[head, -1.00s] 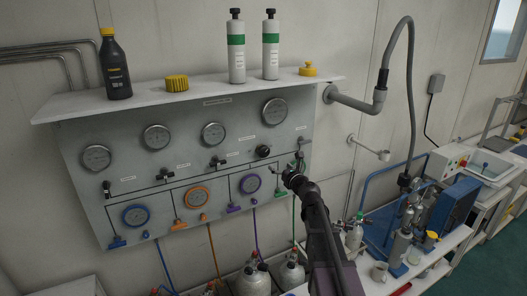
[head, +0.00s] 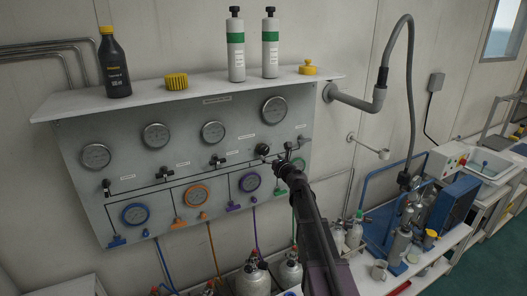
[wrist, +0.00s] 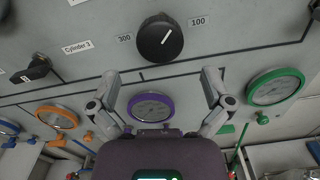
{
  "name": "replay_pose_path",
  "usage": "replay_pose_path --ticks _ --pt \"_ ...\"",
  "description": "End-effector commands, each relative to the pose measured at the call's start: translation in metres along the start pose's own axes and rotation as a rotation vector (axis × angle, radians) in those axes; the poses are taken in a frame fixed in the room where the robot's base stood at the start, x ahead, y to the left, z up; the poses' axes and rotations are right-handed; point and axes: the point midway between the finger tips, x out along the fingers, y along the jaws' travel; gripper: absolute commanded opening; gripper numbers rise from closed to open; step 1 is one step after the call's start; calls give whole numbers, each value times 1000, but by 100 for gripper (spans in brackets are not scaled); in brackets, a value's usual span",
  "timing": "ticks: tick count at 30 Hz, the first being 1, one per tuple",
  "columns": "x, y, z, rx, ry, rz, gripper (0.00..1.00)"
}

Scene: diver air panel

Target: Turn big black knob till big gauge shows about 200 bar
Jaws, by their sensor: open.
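The big black knob (wrist: 160,37) sits on the grey panel (wrist: 230,30) in the wrist view, with a white line on its face pointing up and right. The printed numbers 300 and 100 flank it. In the head view the knob (head: 262,149) is just left of my gripper (head: 287,157). The big gauge (head: 274,110) is above the knob at the panel's upper right; its needle is too small to read. My gripper (wrist: 158,92) is open and empty in the wrist view, its two fingers spread below the knob and apart from it.
Below the knob is a purple-rimmed gauge (wrist: 151,107), with a green-rimmed gauge (wrist: 275,86) to its right. A black valve lever (wrist: 36,69) is at the left. A white shelf (head: 205,94) with bottles overhangs the panel. A grey pipe arm (head: 355,102) juts out at right.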

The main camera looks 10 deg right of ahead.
Motion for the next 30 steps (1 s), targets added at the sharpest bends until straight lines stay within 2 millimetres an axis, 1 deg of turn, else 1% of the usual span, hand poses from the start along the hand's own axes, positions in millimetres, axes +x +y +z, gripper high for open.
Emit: replay_pose_path --ticks 1,3,9,12,18,28,29,30 --pt "12 -1 0 0 0 1 100" --pt "22 -1 0 0 0 0 100" --pt "50 0 0 0 0 0 100" --pt "59 0 0 0 0 1 100" --pt "68 0 0 0 0 0 100" --pt "69 1 0 0 0 0 100" --pt "69 1 0 0 0 0 94" --pt "69 1 0 0 0 0 82"
